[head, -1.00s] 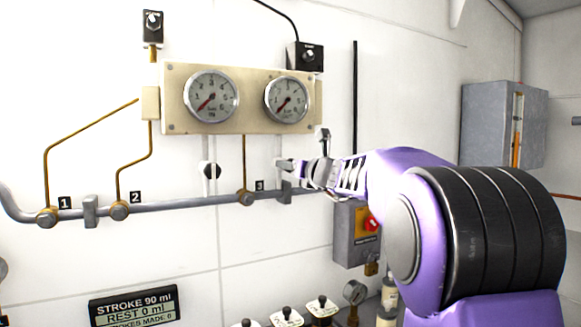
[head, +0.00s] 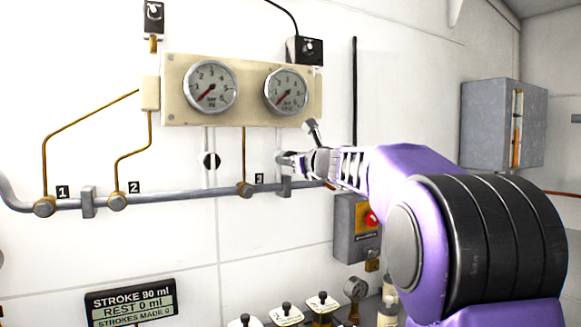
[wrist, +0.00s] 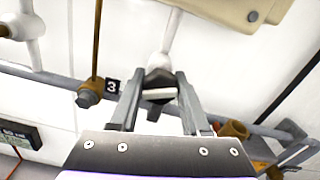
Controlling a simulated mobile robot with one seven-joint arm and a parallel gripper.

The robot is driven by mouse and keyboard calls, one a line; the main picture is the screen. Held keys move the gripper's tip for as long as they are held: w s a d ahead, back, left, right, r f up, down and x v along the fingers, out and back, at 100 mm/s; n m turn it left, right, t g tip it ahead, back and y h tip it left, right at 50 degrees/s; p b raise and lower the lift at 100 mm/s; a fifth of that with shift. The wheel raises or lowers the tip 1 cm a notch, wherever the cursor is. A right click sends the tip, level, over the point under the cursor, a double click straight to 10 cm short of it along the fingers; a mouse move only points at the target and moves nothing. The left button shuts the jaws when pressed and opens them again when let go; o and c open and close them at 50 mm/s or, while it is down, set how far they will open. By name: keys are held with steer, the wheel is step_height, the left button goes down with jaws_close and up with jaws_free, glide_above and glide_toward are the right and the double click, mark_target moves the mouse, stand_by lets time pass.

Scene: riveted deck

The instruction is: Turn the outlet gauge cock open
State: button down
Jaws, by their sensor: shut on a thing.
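The cock below the right-hand gauge (head: 287,91) shows in the wrist view as a dark body with a pale bar (wrist: 158,94) across it, under a white pipe. My gripper (wrist: 157,103) has its fingers on either side and is shut on its handle. In the head view my gripper (head: 284,159) reaches in from the right and hides most of this cock. Another cock (head: 210,161), dark with a pale handle, is on the pipe under the left gauge (head: 210,87). The needles of both gauges point to the lower left.
A grey pipe (head: 170,198) runs along the wall behind my gripper, with brass fittings labelled 1, 2 and 3. The cream gauge panel (head: 237,118) is just above. A grey box with a red knob (head: 370,217) sits below my arm.

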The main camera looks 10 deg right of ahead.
steer(key=n+b, duration=0.2)
steer(key=n, duration=0.1)
steer(key=shift+f+n, duration=0.15)
steer(key=shift+n, duration=0.25)
steer(key=n+b, duration=0.2)
steer(key=n, duration=0.1)
steer(key=shift+n+b, duration=0.3)
steer(key=n+b, duration=0.2)
steer(key=n, duration=0.3)
steer(key=shift+n+b, duration=0.3)
steer(key=shift+n, duration=0.1)
steer(key=shift+r, duration=0.2)
steer(key=shift+c, duration=1.9)
jaws_free()
steer(key=shift+s+f, duration=0.1)
